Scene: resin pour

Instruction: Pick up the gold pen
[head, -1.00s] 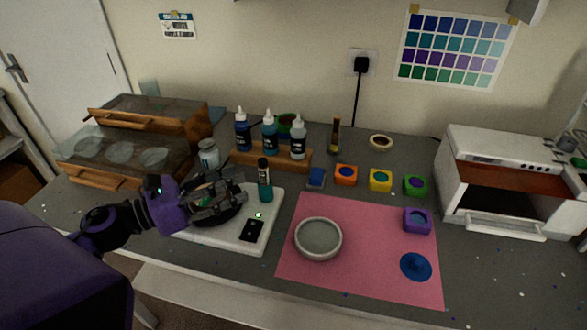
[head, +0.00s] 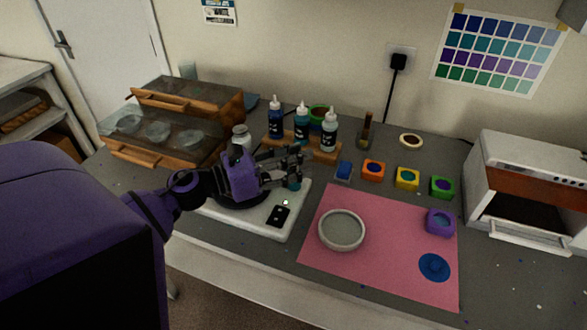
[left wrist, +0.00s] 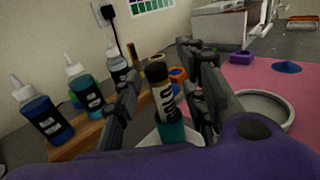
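The gold pen (left wrist: 165,93) appears to be the upright tube with a dark cap, a gold-toned body and a dark lettered label, in the left wrist view. It stands in a teal cup (left wrist: 172,132), which also shows in the head view (head: 294,186). My left gripper (head: 290,163) is at the pen and hides most of it from the head camera. In the left wrist view my left gripper (left wrist: 165,85) is open, its fingers on either side of the pen. I cannot tell whether they touch it. My right gripper is not in view.
Dropper bottles (head: 302,122) stand in a wooden rack (head: 322,153) behind the hand. A white scale (head: 255,221) lies below it. A pink mat (head: 390,260) with a grey bowl (head: 342,230) is to the right. Small colored pots (head: 407,178) line the mat's back edge.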

